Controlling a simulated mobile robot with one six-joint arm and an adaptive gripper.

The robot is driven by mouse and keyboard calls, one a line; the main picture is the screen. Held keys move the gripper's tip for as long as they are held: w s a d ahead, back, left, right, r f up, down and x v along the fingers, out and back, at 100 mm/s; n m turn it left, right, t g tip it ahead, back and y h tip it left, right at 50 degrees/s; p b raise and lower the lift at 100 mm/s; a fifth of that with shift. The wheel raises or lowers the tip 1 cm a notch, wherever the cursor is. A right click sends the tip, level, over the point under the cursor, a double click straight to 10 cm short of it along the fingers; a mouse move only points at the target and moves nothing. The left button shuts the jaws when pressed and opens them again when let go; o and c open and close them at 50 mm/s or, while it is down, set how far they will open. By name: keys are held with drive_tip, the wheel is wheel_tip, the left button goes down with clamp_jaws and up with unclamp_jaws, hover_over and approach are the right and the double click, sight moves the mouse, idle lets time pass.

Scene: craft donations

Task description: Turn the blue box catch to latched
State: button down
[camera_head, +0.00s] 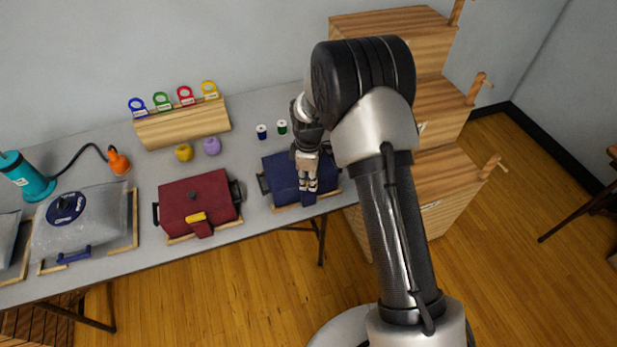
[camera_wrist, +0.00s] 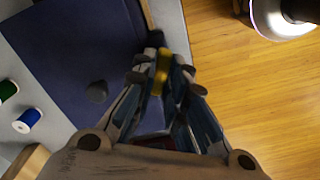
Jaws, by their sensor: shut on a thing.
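The blue box (camera_head: 277,172) stands near the right end of the table in the head view, with its dark handles at the sides. In the wrist view its blue lid (camera_wrist: 75,50) fills the upper left. My gripper (camera_head: 307,186) is over the front edge of the box. In the wrist view my gripper (camera_wrist: 160,78) is shut on the yellow catch (camera_wrist: 162,68) at the box's edge. The fingers hide much of the catch, so I cannot tell its exact angle.
A red box (camera_head: 190,190) with a yellow catch sits to the left. Blue and green thread spools (camera_head: 261,131) stand behind the blue box. Wooden drawers (camera_head: 440,120) rise at the right. The floor in front of the table is clear.

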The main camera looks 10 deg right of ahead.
drive_tip(key=m+p, duration=0.1)
drive_tip(key=m, duration=0.5)
drive_tip(key=m+p, duration=0.1)
drive_tip(key=m, duration=0.5)
idle(0.5)
drive_tip(key=c, duration=1.6)
unclamp_jaws()
wheel_tip(320, 180, up, 12)
